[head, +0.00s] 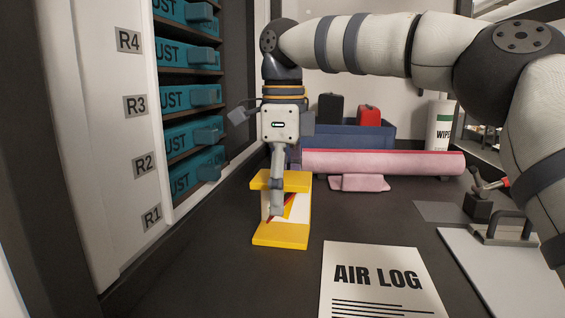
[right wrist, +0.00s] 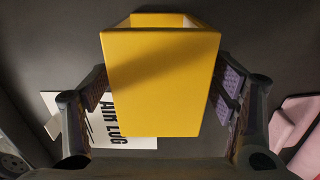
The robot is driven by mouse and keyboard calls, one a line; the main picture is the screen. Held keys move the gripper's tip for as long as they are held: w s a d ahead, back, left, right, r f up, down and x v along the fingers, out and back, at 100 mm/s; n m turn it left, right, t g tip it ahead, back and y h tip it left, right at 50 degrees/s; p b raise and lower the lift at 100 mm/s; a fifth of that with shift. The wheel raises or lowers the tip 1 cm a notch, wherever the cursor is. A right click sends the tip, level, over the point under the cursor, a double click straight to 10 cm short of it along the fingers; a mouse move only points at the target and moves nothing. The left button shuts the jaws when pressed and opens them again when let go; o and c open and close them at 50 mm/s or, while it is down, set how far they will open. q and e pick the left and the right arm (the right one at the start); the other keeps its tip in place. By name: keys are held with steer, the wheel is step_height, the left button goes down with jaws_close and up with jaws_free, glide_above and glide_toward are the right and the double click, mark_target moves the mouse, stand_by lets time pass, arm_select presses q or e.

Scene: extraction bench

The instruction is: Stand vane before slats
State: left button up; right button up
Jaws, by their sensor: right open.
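The vane appears to be the yellow frame (head: 281,241) with a white panel and a red pointer inside. It stands upright on the dark bench at the middle left, in front of the cassette rack. My right gripper (head: 277,198) points down over it, with one finger covering part of its near side. In the right wrist view, the yellow top (right wrist: 160,85) lies between the two spread fingers of the right gripper (right wrist: 163,100). Whether either finger touches it is unclear. No part clearly identifiable as slats shows. My left gripper is not in view.
A rack with teal cassettes (head: 193,133) and labels R1 to R4 stands at left. An AIR LOG sheet (head: 378,285) lies in front right. A pink roll (head: 385,162), a blue bin (head: 350,139) and a wipes tub (head: 441,124) stand behind. Bare bench lies left of the sheet.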

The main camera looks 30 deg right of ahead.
step_height(320, 180, up, 8)
steer(key=shift+s+r, duration=0.1)
steer(key=shift+r, duration=0.1)
steer(key=shift+r+p, duration=0.3)
steer(key=shift+r, duration=0.35)
steer(key=shift+f, duration=0.1)
